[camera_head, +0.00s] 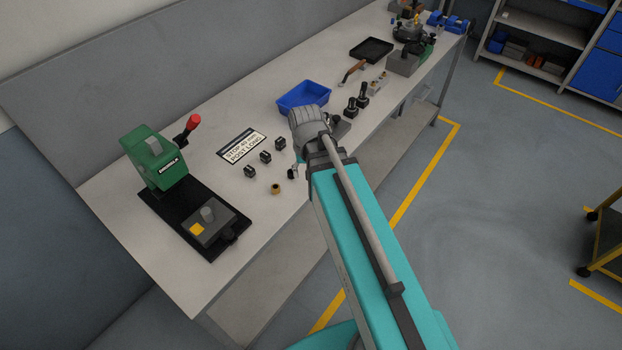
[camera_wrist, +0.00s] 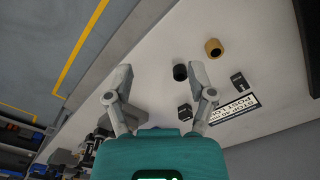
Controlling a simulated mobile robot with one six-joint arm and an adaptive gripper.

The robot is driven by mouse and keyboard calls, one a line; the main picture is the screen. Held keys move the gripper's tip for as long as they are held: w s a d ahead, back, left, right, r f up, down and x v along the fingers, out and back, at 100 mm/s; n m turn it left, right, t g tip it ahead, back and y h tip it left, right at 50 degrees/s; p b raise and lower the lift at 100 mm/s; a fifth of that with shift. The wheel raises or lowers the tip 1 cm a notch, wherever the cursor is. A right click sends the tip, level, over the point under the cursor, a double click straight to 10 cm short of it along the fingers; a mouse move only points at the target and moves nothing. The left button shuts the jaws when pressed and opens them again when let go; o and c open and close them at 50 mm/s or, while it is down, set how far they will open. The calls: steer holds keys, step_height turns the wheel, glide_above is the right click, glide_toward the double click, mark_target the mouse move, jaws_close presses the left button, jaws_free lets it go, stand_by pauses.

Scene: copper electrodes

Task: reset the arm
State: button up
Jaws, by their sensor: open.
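My gripper shows in the wrist view (camera_wrist: 160,82) with its two grey fingers spread wide and nothing between them but the bare table top. In the head view my teal arm reaches over the front edge of the long workbench (camera_head: 105,208); the fingers are mostly hidden behind the wrist. A black round piece (camera_wrist: 180,72) lies beside the right finger in the wrist view; whether they touch is unclear. A copper-coloured ring (camera_head: 276,189) stands on the bench left of my wrist, and it shows in the wrist view (camera_wrist: 213,47).
A green press (camera_head: 155,160) on a black base is at the left. A blue tray (camera_head: 303,97) and dark fixtures (camera_head: 351,106) stand beyond my wrist.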

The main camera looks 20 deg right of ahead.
steer(key=s+n, duration=0.1)
steer(key=s, duration=0.2)
steer(key=shift+s+d, duration=0.1)
steer(key=shift+s, duration=0.1)
stand_by(1.1)
